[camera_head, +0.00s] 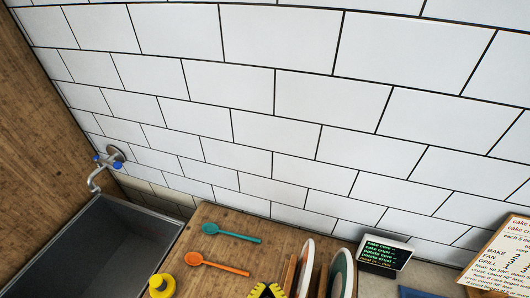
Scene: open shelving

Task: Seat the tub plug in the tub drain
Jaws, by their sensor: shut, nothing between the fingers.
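The tub (118,240) is a dark grey basin at the lower left, its near part cut off by the frame edge. Its drain is not visible. A round yellow piece with a knob (162,285), which looks like the tub plug, stands on the wooden board just right of the tub, at the bottom edge.
A teal spoon (232,233) and an orange spoon (218,264) lie on the wooden board (200,222). Upright plates (341,275) stand right of my gripper. A small dark screen (385,253) and a recipe sheet (500,252) are farther right. A faucet (104,164) overhangs the tub.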

